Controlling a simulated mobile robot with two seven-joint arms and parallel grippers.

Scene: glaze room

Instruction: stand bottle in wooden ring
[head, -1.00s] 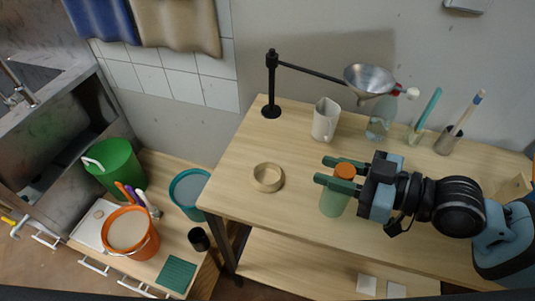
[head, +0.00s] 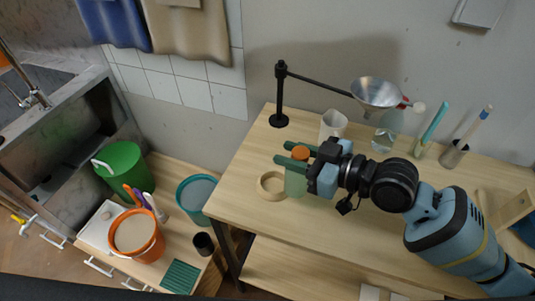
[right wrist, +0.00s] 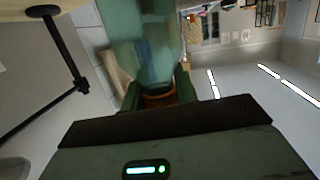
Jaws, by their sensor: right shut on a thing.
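The bottle (head: 295,184) is pale green and see-through with an orange cap. My right gripper (head: 292,160) is shut on it near the cap, and it looks upright. In the right wrist view the bottle (right wrist: 143,45) extends away from the fingers, with the orange cap (right wrist: 159,95) between them. The wooden ring (head: 268,186) lies flat on the table just left of the bottle; the bottle overlaps its right edge in the head view. I cannot tell how high the bottle's base is above the table. My left gripper is not in view.
A black stand (head: 280,95) holds a metal funnel (head: 376,93) over a clear bottle (head: 384,138) behind my gripper. A grey cup (head: 453,154) is at right. The table's front left is clear.

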